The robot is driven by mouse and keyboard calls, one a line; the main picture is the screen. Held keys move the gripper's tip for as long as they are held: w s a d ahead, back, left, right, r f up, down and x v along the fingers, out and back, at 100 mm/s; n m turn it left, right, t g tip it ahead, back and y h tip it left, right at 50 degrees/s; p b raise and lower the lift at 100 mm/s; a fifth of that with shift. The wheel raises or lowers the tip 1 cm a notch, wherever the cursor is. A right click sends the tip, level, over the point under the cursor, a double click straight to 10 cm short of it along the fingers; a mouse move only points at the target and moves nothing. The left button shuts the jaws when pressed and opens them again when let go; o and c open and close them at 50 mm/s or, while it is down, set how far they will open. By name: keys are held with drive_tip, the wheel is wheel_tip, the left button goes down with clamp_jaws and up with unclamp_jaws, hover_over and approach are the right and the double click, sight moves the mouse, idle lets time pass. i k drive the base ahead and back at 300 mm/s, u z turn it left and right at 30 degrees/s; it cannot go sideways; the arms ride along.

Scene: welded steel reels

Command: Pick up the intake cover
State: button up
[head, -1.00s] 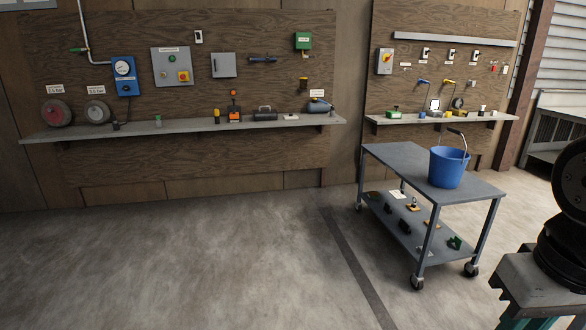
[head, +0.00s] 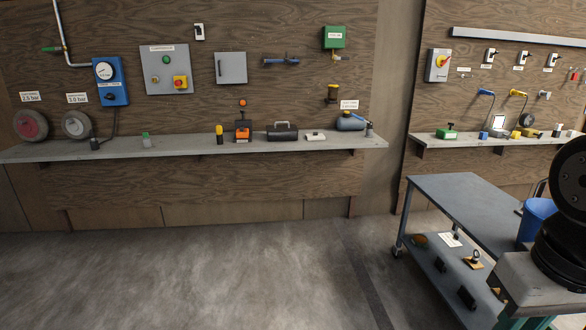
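I cannot tell for sure which item is the intake cover; no readable label names it. Small items stand on the grey wall shelf (head: 185,147): a dark case-like item with a handle (head: 282,131), an orange and black device (head: 243,131), a white flat piece (head: 315,136), a blue rounded item (head: 351,122) under a small sign, and a yellow and black cylinder (head: 220,134). My gripper is out of view; only a dark part of my arm shows at the right edge.
A grey two-level cart (head: 455,200) stands at right, with a blue bucket (head: 537,218) on top, partly hidden by my arm, and small parts below. A second shelf (head: 480,140) is behind it. The floor (head: 190,275) before the left shelf is clear.

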sight(280, 128)
drive_tip(key=u, duration=0.2)
drive_tip(key=i, duration=1.95)
drive_tip(key=u, duration=0.4)
drive_tip(key=i, duration=2.05)
drive_tip(key=u, duration=0.2)
